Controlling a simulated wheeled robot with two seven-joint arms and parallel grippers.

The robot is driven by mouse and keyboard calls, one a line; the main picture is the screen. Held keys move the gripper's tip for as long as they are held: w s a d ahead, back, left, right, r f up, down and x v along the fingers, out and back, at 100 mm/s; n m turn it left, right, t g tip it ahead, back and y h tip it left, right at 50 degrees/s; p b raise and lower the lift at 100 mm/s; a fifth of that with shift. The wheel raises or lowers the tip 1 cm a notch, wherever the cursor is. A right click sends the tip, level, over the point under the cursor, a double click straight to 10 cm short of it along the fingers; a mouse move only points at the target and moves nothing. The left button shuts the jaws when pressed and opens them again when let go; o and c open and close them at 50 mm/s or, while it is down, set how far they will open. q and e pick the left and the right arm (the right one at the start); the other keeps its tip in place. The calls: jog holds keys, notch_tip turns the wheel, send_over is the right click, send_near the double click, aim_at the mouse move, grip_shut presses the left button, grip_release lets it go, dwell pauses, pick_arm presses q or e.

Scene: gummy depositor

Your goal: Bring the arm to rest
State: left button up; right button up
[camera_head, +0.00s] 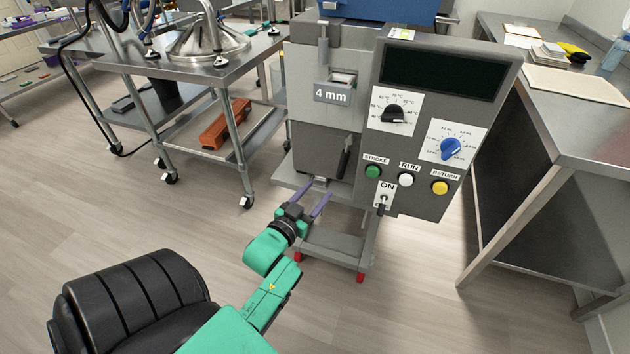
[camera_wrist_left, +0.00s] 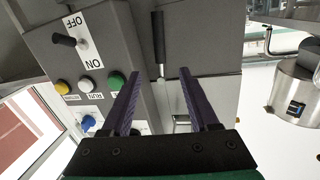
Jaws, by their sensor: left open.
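My left arm reaches in from the bottom of the head view in green and black. Its gripper (camera_head: 312,196) has purple fingers that stand apart with nothing between them, in front of the lower part of the grey depositor (camera_head: 320,120). In the left wrist view the open fingers (camera_wrist_left: 160,95) point at the machine's front, and the control panel (camera_wrist_left: 85,75) lies to their left. A dark lever (camera_head: 344,158) hangs on the machine's front, above the gripper; it also shows beyond the fingers in the wrist view (camera_wrist_left: 158,40). My right gripper is in neither view.
The panel carries a black dial (camera_head: 393,113), a blue dial (camera_head: 450,148), green, white and yellow buttons, and an ON switch (camera_head: 383,203). A steel cart (camera_head: 200,75) stands left and a steel table (camera_head: 590,140) right. The floor at front is clear.

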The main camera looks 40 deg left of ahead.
pick_arm(q)
jog(key=shift+s, duration=0.1)
dwell(0.4)
jog(key=s+d+f+g+h+p, duration=0.1)
jog(key=s+d+f+g, duration=0.2)
jog(key=f, duration=0.7)
jog(key=s+d+f+m+g+h+p, duration=0.1)
jog(key=s+d+f+g+p, duration=0.3)
jog(key=f, duration=0.6)
jog(key=s+f+g+h+b, duration=0.15)
jog(key=s+f, duration=0.35)
jog(key=f, duration=0.5)
jog(key=s+f+m+g+p, duration=0.1)
jog(key=s+f+g, duration=0.3)
jog(key=s, duration=0.7)
jog(key=s+f+g+y+p, duration=0.1)
jog(key=s+f+g, duration=0.3)
jog(key=s, duration=0.7)
jog(key=shift+s+d+f+m, duration=0.2)
jog(key=shift+f+m, duration=0.2)
jog(key=shift+f, duration=0.45)
